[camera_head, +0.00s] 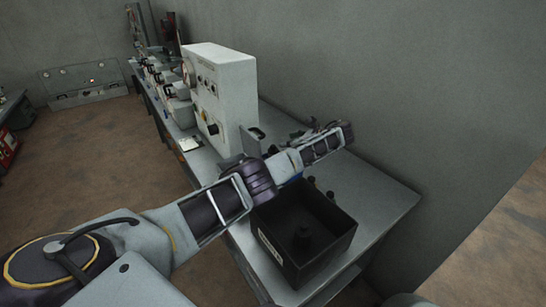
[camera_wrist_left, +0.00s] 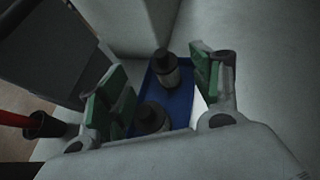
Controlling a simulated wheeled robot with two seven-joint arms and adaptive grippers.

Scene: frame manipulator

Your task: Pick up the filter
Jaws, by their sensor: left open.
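Two dark cylindrical filters show in the left wrist view. One filter (camera_wrist_left: 165,72) stands in a blue tray (camera_wrist_left: 180,103), between my fingers. The other filter (camera_wrist_left: 151,117) is nearer to the gripper's body, partly hidden by it. My left gripper (camera_wrist_left: 157,78) is open, with a green-padded finger on either side and nothing clasped. I cannot tell how high it is above the filters. In the head view my left arm reaches over the bench and hides most of the blue tray (camera_head: 294,180). Two small dark tops (camera_head: 330,195) show beside the black box. My right gripper is not in view.
An open black box (camera_head: 300,262) with a dark object inside stands at the bench's (camera_head: 385,200) near end. A white instrument cabinet (camera_head: 225,90) stands farther along. A grey wall lies to the right. A red-and-dark item (camera_wrist_left: 40,124) is at the left in the wrist view.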

